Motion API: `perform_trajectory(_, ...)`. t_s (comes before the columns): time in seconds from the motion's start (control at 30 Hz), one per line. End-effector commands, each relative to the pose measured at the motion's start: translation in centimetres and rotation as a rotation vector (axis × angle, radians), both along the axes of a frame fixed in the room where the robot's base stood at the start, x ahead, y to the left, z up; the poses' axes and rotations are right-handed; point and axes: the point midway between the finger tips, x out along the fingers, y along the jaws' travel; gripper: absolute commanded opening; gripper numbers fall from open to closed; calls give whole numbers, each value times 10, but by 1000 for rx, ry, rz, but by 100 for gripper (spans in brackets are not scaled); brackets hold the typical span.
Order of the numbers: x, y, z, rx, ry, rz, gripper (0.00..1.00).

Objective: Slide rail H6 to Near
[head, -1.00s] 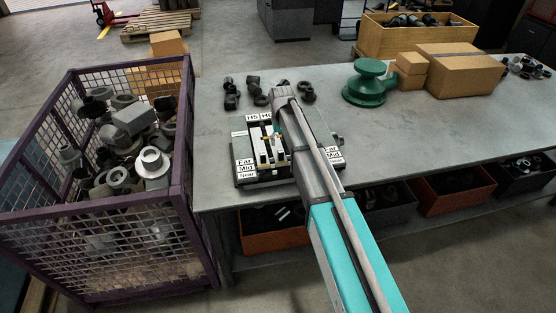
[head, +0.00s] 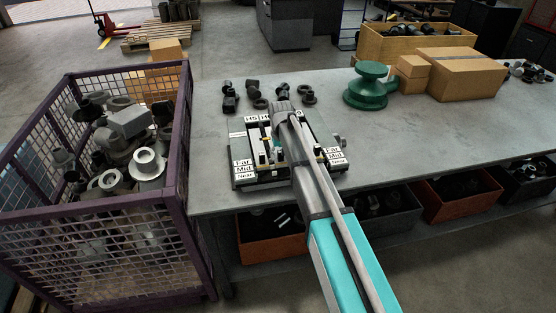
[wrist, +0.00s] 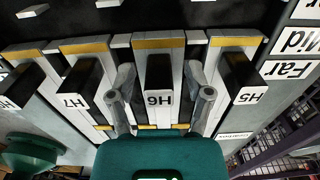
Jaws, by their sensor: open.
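The slide-rail panel (head: 240,183) lies on the grey bench, with Far, Mid and Near labels down both sides. In the wrist view, which shows it upside down, the black H6 handle (wrist: 158,75) stands on its pale rail at the picture's middle. It is roughly level with the Far label (wrist: 287,69). My gripper (wrist: 161,98) is open, with one finger on each side of H6; contact cannot be told. The H5 handle (wrist: 238,75) is to the right and H7 (wrist: 82,78) to the left.
Dark pipe fittings (head: 253,87) lie behind the panel. A green flanged part (head: 367,88) and cardboard boxes (head: 465,74) stand to the right on the bench. A purple mesh cage (head: 182,150) of metal parts stands at left. The bench right of the panel is mostly clear.

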Motion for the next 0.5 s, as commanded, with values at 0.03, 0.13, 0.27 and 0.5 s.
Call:
perform_trajectory(0.03,0,0,-4,0,0,0,66)
perform_trajectory(0.13,0,0,-5,0,0,0,66)
perform_trajectory(0.27,0,0,-6,0,0,0,66)
perform_trajectory(0.5,0,0,-5,0,0,0,66)
